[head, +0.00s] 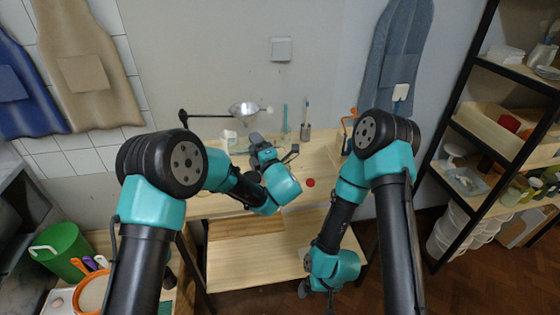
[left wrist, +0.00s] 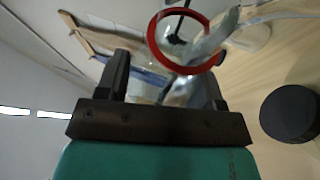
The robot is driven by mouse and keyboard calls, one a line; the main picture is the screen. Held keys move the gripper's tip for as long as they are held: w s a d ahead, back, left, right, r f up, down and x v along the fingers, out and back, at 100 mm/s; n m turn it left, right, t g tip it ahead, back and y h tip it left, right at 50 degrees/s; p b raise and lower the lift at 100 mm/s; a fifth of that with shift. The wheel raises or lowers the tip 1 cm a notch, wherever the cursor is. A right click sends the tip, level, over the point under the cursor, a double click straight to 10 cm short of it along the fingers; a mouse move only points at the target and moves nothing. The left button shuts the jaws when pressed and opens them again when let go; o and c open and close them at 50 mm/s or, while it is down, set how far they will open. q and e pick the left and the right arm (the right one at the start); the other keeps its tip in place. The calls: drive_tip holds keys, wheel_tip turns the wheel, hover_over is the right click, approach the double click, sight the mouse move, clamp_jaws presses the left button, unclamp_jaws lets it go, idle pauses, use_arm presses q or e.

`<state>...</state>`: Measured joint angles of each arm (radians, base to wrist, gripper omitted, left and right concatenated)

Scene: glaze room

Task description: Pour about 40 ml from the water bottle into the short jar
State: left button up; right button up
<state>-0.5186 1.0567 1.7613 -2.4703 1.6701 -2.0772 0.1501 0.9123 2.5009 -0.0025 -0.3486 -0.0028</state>
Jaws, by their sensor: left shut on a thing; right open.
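My left gripper (head: 272,146) is over the back of the wooden table. In the left wrist view its fingers (left wrist: 165,88) are shut on a clear, see-through vessel (left wrist: 178,92) with a red ring (left wrist: 150,38) around its open end, which I take to be the water bottle. It looks tilted; its water level cannot be made out. In the head view the arm mostly hides it. A small pale, clear vessel (head: 229,136) stands at the table's back left and may be the short jar. My right gripper (head: 305,288) hangs low at the front, open and away from both.
A small red disc (head: 310,183) lies on the table. A tool cup (head: 305,132) stands at the back, and a lamp (head: 243,109) reaches over the back left. A dark round object (left wrist: 290,113) shows in the left wrist view. A loaded shelf (head: 485,150) stands right.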

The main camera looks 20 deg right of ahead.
use_arm(q)
drive_tip(key=shift+a, duration=0.25)
drive_tip(key=shift+a, duration=0.25)
drive_tip(key=shift+w+a, duration=0.1)
drive_tip(key=shift+a, duration=0.1)
drive_tip(key=shift+a, duration=0.25)
drive_tip(key=shift+a, duration=0.4)
idle(0.5)
drive_tip(key=shift+r+n+g+y, duration=0.3)
drive_tip(key=shift+n+g, duration=0.2)
drive_tip(key=shift+n, duration=0.6)
drive_tip(key=shift+d+f+n+g, duration=0.1)
drive_tip(key=shift+f+n+g, duration=0.55)
drive_tip(key=shift+n, duration=0.55)
